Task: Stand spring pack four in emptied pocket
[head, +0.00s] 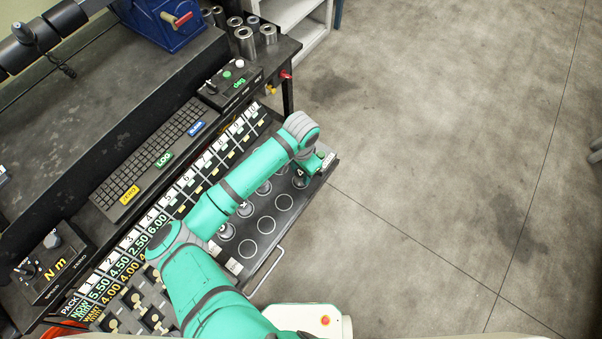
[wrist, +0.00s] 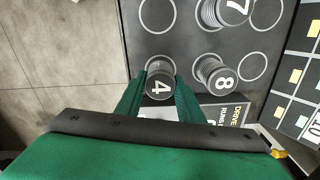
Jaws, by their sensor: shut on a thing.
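Spring pack four (wrist: 159,86), a dark cylinder with a white "4" on its top, stands between the two green fingers of my gripper (wrist: 160,92) in the wrist view. The gripper is shut on it. In the head view, pack four (head: 299,174) shows just beside my gripper at the far right end of the dark tray (head: 236,262). Its underside is hidden, so I cannot tell whether it touches the tray. White rings mark the tray's pockets; empty ones show near the fingers, such as one ring (wrist: 158,14) in the wrist view.
Pack eight (wrist: 222,81) stands close beside my right finger in the wrist view, with pack seven (wrist: 232,10) beyond it. A label plate lies under the fingers. In the head view, a chart board (head: 160,216) and keyboard (head: 150,160) lie left of my arm; open floor is right.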

